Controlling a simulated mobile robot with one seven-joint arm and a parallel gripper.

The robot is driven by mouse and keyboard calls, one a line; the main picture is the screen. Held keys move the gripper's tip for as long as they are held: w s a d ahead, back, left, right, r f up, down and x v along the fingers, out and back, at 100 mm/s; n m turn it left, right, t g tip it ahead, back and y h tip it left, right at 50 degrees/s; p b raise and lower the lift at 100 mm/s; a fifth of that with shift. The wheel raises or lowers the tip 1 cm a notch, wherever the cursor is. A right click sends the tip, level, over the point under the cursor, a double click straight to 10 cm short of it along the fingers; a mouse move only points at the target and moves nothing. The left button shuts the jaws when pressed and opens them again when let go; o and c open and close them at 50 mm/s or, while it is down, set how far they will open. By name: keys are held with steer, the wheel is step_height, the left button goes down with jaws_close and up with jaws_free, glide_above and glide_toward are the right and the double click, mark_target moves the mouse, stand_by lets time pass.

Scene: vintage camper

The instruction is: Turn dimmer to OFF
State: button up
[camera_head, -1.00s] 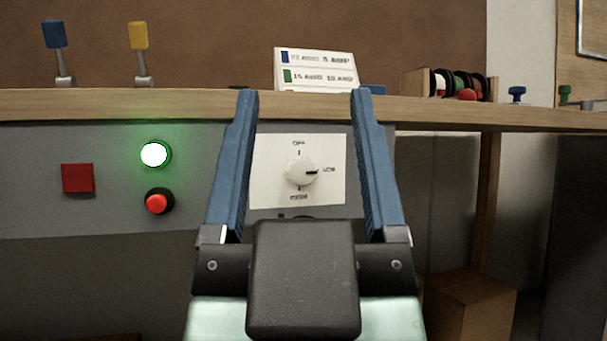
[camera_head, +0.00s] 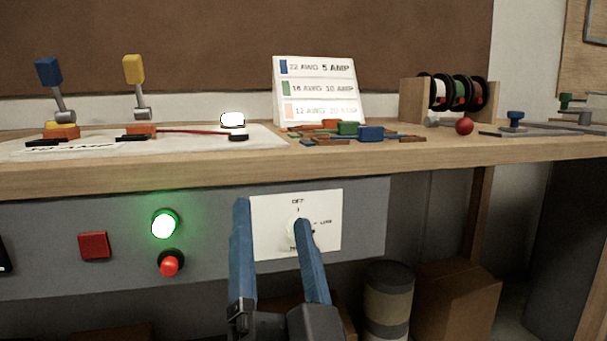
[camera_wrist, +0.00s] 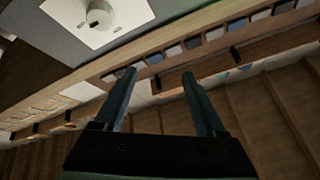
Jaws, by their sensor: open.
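The dimmer is a round white knob (camera_head: 291,232) on a white plate (camera_head: 264,215) set in the grey front panel under the bench top. OFF is printed at the top of the plate and LOW at its right. In the head view my gripper (camera_head: 271,212) is open, with two blue fingers in front of the plate. The right finger partly covers the knob, so its pointer cannot be read there. In the wrist view the knob (camera_wrist: 99,14) is at the top left, beyond and apart from the open, empty fingers (camera_wrist: 158,75).
Left of the plate on the panel are a lit green lamp (camera_head: 164,224), a red button (camera_head: 170,264) and a red square (camera_head: 94,246). The wooden bench edge (camera_head: 150,180) runs above. Below right stand a canister (camera_head: 388,300) and a cardboard box (camera_head: 455,300).

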steer(key=s+d+f+m+g+h+p, duration=0.1)
steer(key=s+d+f+m+g+p, duration=0.15)
steer(key=m+p, duration=0.9)
steer(key=s+d+f+m+g+h+p, duration=0.1)
steer(key=d+f+m+g+p, duration=0.15)
steer(key=m+p, duration=0.9)
steer(key=w+a+n+p, duration=0.2)
steer(key=w+n+p, duration=0.2)
steer(key=w, duration=0.8)
steer(key=shift+w+a+r+g+p, duration=0.15)
steer(key=shift+w+a+g+p, duration=0.2)
steer(key=shift+p, duration=0.55)
steer(key=shift+s+d, duration=0.1)
steer(key=shift+d, duration=0.05)
jaws_close()
